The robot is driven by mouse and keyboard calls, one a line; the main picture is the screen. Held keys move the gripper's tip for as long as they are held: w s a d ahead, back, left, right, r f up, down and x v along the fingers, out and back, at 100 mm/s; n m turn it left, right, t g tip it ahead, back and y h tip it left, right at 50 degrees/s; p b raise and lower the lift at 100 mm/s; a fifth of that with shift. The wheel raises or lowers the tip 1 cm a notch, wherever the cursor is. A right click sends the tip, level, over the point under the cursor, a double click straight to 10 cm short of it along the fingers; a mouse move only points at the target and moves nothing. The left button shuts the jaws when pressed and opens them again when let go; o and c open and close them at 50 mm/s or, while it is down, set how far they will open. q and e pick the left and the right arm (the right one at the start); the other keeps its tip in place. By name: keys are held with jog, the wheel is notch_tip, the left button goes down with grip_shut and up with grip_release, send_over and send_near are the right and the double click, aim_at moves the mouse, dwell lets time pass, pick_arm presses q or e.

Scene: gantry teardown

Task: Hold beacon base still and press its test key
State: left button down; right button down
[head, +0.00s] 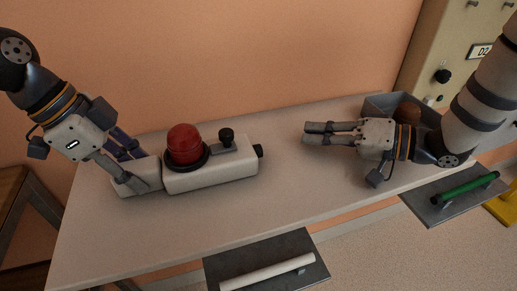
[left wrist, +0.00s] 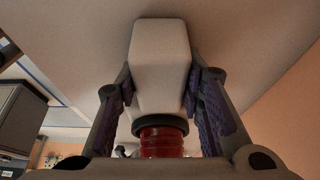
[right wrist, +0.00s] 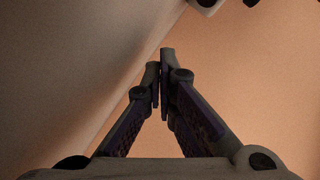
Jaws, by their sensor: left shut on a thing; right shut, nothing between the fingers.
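The beacon has a long white base (head: 212,177) with a red dome (head: 185,143) in a black ring near its left part. A grey plate with a black knob-like key (head: 226,136) stands right of the dome. A black end piece (head: 259,151) sits at the base's right end. My left gripper (head: 140,170) is shut on the base's left end, with a finger on each side. The left wrist view shows the white base (left wrist: 160,60) between the fingers, with the red dome below. My right gripper (head: 318,133) is shut and empty, above the table and right of the beacon.
The white table (head: 270,200) is clear between the beacon and my right gripper. A grey bin (head: 378,103) with a brown round thing (head: 407,113) stands behind my right arm. Grey plates with a white bar (head: 267,272) and a green bar (head: 466,188) are at the front edge.

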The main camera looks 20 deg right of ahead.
aim_at(285, 153)
jog(key=a, duration=0.6)
jog(key=shift+a, duration=0.3)
dwell(0.9)
jog(key=shift+a, duration=0.45)
jog(key=shift+a, duration=0.5)
dwell(0.5)
jog(key=shift+w+d, duration=0.1)
jog(key=shift+d, duration=0.85)
jog(key=shift+d, duration=3.05)
